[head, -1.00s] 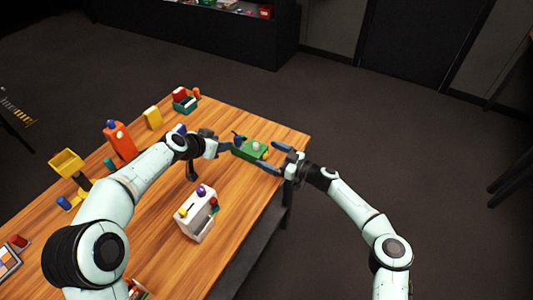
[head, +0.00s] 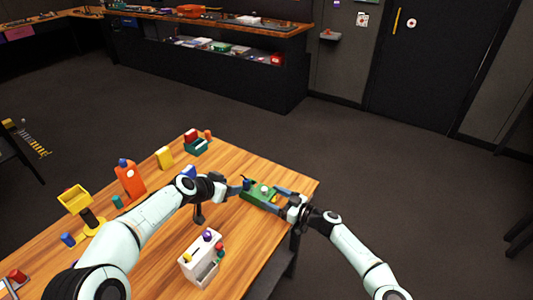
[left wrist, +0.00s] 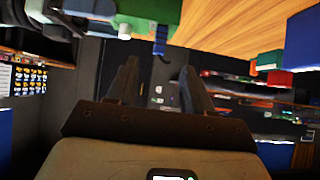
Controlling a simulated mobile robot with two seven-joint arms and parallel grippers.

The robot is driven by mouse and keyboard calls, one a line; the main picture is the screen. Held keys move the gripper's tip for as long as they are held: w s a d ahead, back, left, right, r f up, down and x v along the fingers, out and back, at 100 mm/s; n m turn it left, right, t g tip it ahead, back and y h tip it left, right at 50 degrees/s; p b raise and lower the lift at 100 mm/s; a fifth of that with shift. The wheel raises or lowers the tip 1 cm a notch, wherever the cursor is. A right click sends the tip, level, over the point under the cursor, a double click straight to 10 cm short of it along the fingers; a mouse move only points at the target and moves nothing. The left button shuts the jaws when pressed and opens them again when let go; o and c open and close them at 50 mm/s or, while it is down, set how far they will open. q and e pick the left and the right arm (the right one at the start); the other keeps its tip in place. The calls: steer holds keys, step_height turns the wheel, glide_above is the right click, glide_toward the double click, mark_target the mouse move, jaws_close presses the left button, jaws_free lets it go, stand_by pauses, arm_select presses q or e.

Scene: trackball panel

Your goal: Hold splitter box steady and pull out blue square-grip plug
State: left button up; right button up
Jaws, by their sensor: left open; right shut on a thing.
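The green splitter box (head: 257,198) sits at the far right corner of the wooden table, with a pale round knob and a small yellow part on top. The blue plug (head: 246,184) is at its left end; a blue part, likely this plug, shows in the left wrist view (left wrist: 160,38) beside the green body (left wrist: 153,14). My right gripper (head: 279,198) is shut on the box from the right. My left gripper (head: 230,187) is open and empty just left of the plug; its fingers (left wrist: 158,80) appear apart from it. The plug's grip shape is too small to tell.
A white box with coloured knobs (head: 199,258) stands at the table's front. An orange block (head: 129,180), a yellow block (head: 164,157), a teal tray with a red block (head: 195,146) and a yellow stand (head: 75,200) line the left side. The table's right edge is close to the box.

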arm_select(q)
steer(key=t+h, duration=0.2)
steer(key=t, duration=0.1)
glide_toward(244, 184)
steer(key=x, duration=0.4)
steer(key=shift+x, duration=3.5)
steer(key=shift+d, duration=0.1)
steer(key=shift+r, duration=0.1)
jaws_close()
